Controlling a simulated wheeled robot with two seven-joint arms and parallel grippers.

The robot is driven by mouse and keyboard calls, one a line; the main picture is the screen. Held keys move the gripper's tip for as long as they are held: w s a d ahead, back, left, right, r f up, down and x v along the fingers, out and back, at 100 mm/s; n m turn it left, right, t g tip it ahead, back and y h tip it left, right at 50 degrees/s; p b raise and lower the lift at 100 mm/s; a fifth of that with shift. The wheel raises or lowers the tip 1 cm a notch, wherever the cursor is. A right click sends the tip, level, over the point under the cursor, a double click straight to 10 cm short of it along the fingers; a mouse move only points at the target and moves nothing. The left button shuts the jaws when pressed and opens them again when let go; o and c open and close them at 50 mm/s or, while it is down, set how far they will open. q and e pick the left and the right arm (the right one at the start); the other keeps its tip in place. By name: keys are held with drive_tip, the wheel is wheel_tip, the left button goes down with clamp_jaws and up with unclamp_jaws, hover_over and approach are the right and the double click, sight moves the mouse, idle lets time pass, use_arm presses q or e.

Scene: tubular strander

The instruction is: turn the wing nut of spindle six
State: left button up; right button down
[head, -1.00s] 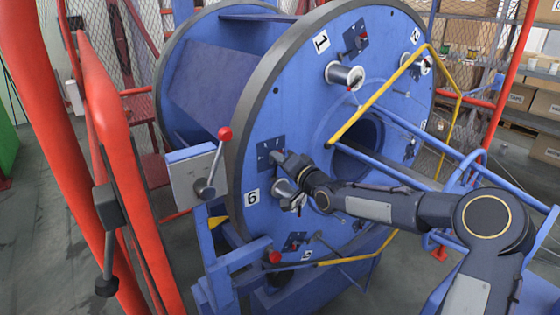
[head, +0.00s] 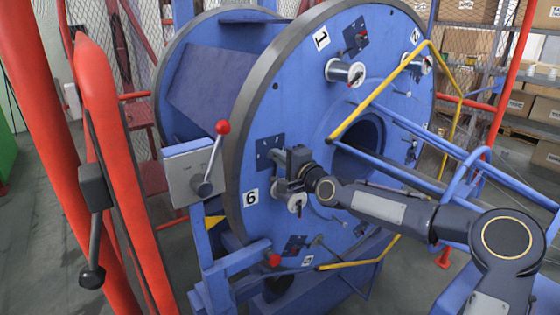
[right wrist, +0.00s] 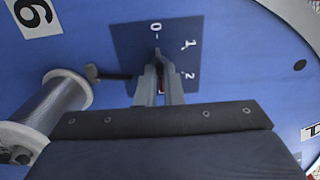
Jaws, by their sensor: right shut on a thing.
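The blue disc (head: 300,110) carries a white label 6 (head: 251,197), also in the right wrist view (right wrist: 35,12). Beside it is spindle six's dark blue scale plate (head: 266,145); in the right wrist view the plate (right wrist: 130,50) shows the marks 0, 1 and 2. My right gripper (head: 282,158) is at this plate. In the right wrist view its fingers (right wrist: 159,78) are shut on the wing nut (right wrist: 161,87), seen only as a bit of red between them. The rest of the nut is hidden. My left gripper is not in view.
A wire spool (right wrist: 62,95) sits close to my right gripper. A yellow bar (head: 380,95) and blue tubes cross near my right arm. A lever with a red ball (head: 223,127) and red frame posts (head: 100,100) stand left.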

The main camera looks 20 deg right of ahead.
idle(0.4)
drive_tip(key=c, duration=1.6)
unclamp_jaws()
drive_tip(key=shift+o, duration=0.2)
drive_tip(key=shift+s+d, duration=0.2)
drive_tip(key=shift+s, duration=0.1)
drive_tip(key=b+v, duration=0.2)
drive_tip(key=v, duration=0.5)
drive_tip(key=shift+s+a, duration=0.1)
